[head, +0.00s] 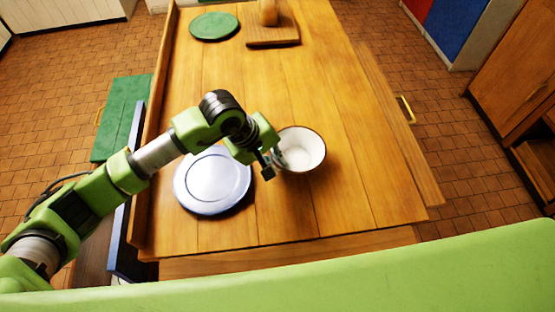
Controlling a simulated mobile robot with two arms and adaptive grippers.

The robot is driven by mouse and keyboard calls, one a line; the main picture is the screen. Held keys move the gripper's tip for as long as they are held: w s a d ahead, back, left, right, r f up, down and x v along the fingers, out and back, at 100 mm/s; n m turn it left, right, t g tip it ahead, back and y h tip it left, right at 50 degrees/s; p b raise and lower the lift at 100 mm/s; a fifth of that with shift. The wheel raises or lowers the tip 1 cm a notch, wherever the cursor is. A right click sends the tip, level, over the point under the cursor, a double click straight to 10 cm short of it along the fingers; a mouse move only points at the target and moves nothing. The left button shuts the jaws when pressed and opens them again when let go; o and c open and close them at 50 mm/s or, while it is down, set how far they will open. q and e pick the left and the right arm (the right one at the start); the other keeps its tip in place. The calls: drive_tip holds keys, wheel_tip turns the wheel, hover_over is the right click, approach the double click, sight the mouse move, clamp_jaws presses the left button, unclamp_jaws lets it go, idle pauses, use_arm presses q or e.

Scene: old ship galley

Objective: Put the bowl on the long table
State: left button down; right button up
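The white bowl (303,151), with a thin dark rim, is in the middle of the head view, over the near half of the long wooden table (345,190). I cannot tell whether it rests on the boards or is slightly above them. My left gripper (271,166) is at the bowl's left rim, with its dark fingers close against or over it. The gripper's body hides part of the fingers, so their grip on the rim is unclear. My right gripper is not in view.
A pale blue-white plate (212,182) lies left of the bowl, partly under my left arm. A green round plate (214,26) and a wooden board (273,35) with a wooden object on it are at the far end. The table's middle and right side are clear.

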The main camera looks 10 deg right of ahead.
use_arm(q)
drive_tip(key=shift+f, duration=0.1)
drive_tip(key=c, duration=2.2)
unclamp_jaws()
drive_tip(key=shift+c, duration=0.2)
drive_tip(key=shift+r, duration=0.2)
drive_tip(key=shift+a+r, duration=0.15)
drive_tip(key=shift+r, duration=0.1)
drive_tip(key=b+v, duration=0.1)
drive_tip(key=v, duration=1)
drive_tip(key=shift+r, duration=0.15)
drive_tip(key=shift+s, duration=0.1)
